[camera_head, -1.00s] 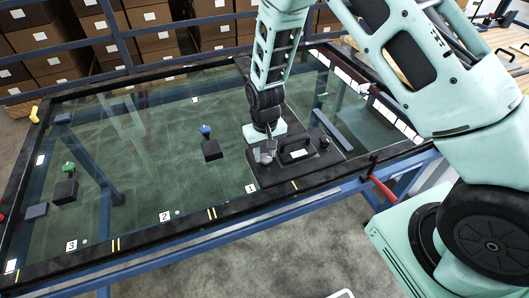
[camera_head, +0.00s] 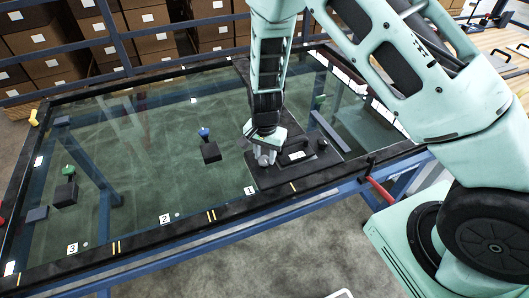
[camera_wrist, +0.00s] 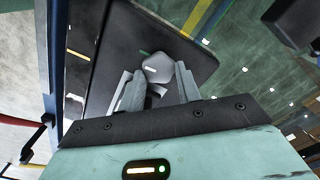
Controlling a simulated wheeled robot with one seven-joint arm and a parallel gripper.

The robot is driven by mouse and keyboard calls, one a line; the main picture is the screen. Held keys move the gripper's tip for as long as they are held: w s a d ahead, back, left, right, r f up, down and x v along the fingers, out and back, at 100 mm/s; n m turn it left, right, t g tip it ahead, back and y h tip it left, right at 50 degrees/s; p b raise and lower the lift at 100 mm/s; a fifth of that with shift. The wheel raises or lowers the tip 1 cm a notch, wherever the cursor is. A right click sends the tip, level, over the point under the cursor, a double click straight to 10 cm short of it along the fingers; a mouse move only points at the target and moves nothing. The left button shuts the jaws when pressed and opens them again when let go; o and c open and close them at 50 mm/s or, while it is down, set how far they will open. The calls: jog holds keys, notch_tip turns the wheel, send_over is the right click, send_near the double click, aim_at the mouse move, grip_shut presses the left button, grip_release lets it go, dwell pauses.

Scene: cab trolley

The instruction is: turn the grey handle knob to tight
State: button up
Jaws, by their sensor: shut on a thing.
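The grey knob (camera_wrist: 156,68) sits on a black plate (camera_wrist: 118,35) and carries a short white mark. A green mark lies on the plate just beyond the knob in the wrist view. My gripper (camera_wrist: 158,78) is shut on the knob, one grey finger on each side of it. In the head view my gripper (camera_head: 262,150) reaches down to the front left part of the black plate (camera_head: 320,168), and the knob (camera_head: 265,160) shows only in part below the fingers.
A black block with a blue top (camera_head: 204,133) is to the left. A green-topped block (camera_head: 68,170) is farther left. A red lever (camera_head: 378,190) sticks out at the glass table's right front edge.

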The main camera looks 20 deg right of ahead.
aim_at(265, 157)
jog(key=shift+w+m, duration=0.1)
jog(key=shift+m, duration=0.4)
jog(key=o, duration=1)
notch_tip(265, 157, up, 18)
jog(key=b, duration=0.1)
jog(key=shift+f, duration=0.25)
